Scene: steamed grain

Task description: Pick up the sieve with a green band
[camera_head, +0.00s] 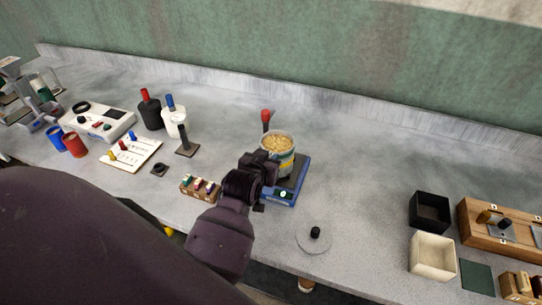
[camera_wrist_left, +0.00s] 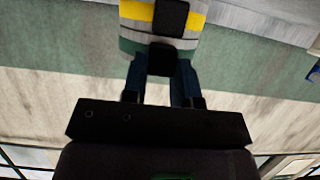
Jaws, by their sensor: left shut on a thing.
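A pale round sieve (camera_head: 281,147) full of yellow grain stands upright over the blue scale in the head view. It carries a green band and a yellow band, which also show on the sieve in the left wrist view (camera_wrist_left: 135,32). I cannot tell whether it is one piece or stacked rings. My left gripper (camera_head: 267,166) is shut on its near side; its dark fingers (camera_wrist_left: 160,60) meet the banded wall in the left wrist view. I cannot tell whether the sieve touches the scale (camera_head: 283,197). My right gripper is not in view.
A red-topped tool (camera_head: 266,117) stands behind the sieve. A wooden block with coloured pieces (camera_head: 199,189) lies left of my gripper. A flat disc with a black knob (camera_head: 314,240) lies near the front edge. Black (camera_head: 430,211) and cream (camera_head: 432,256) boxes stand right. The back middle is clear.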

